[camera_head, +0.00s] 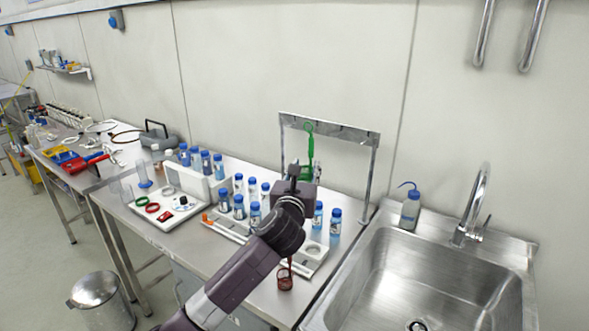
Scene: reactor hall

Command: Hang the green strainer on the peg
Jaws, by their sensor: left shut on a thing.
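The green strainer (309,143) is upright in front of the metal rack's crossbar (345,131); its top end overlaps the bar in the picture. My left gripper (303,174) is shut on the green strainer from below, and its dark wrist hides the lower part. The pegs on the crossbar are too small to make out clearly, and I cannot tell whether the strainer touches one. A dark red strainer (285,280) is low at the bench's front, partly behind my left arm. My right gripper is not in view.
Several blue-capped bottles (335,222) stand in trays around my left arm. A white tray (172,212) with rings is to the left. A wash bottle (410,206) and a steel sink (430,285) with a tall tap (475,205) are to the right.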

